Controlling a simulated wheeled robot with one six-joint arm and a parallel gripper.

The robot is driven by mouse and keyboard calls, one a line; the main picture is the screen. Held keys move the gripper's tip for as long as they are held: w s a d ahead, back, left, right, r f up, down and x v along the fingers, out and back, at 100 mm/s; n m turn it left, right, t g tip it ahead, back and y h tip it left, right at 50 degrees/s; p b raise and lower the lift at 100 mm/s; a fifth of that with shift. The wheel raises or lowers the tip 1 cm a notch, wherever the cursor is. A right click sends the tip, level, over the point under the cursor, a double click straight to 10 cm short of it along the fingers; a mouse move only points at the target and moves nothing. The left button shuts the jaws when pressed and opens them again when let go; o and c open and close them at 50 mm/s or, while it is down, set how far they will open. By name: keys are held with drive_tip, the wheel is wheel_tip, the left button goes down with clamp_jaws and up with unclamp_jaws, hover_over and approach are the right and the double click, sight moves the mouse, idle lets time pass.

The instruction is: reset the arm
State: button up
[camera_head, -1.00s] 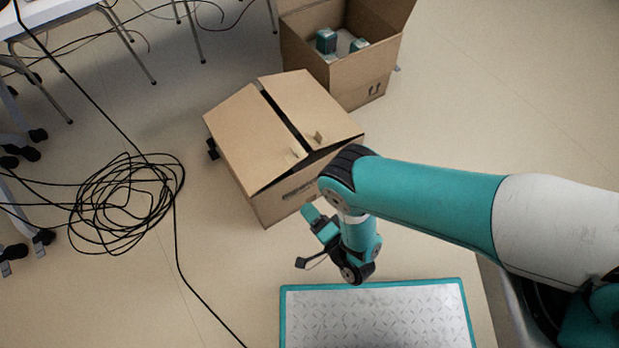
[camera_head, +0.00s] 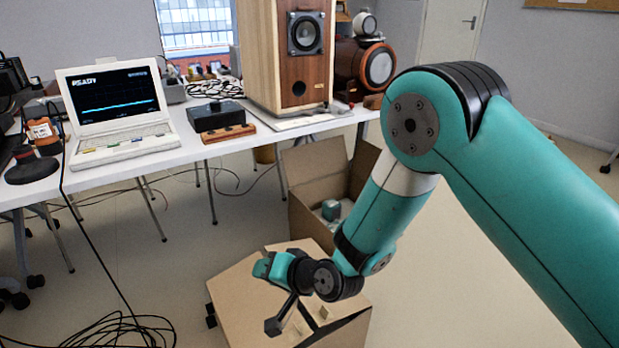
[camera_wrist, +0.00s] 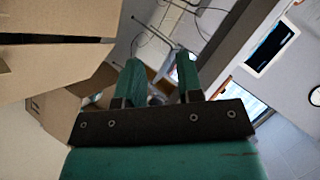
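My arm (camera_head: 400,190) is bent at a large teal joint and reaches down to the left. My gripper (camera_head: 262,267) is small in the head view, over the nearer cardboard box as seen there. In the wrist view my gripper (camera_wrist: 160,70) shows two teal fingers standing apart, with nothing seen between them. I cannot tell how high it is above the box.
The nearer cardboard box (camera_head: 235,300) has its flaps nearly closed. An open cardboard box (camera_head: 312,205) stands behind it. A white table (camera_head: 110,170) carries a laptop (camera_head: 115,105) and a wooden speaker (camera_head: 290,60). Cable (camera_head: 105,330) lies on the floor at left.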

drive_tip(key=s+d+r+n+g+h, duration=0.1)
drive_tip(key=s+d+r+n+g, duration=0.15)
drive_tip(key=d+r, duration=0.4)
drive_tip(key=s+d+r+n+g+h, duration=0.1)
drive_tip(key=s+d+r+n, duration=0.15)
drive_tip(key=r, duration=0.65)
drive_tip(key=s+d+r+n+g+h, duration=0.2)
drive_tip(key=s+d+r, duration=0.2)
drive_tip(key=s+d, duration=0.4)
drive_tip(key=s+d+r+n+g+h, duration=0.15)
drive_tip(key=s+d+r, duration=0.25)
drive_tip(key=s+d, duration=0.5)
wheel_tip(320, 180, up, 26)
drive_tip(key=s+a+p, duration=0.1)
drive_tip(key=a+p, duration=0.1)
drive_tip(key=p, duration=2.4)
drive_tip(key=shift+a+r+m, duration=0.15)
drive_tip(key=shift+a+m, duration=0.2)
drive_tip(key=shift+a, duration=0.05)
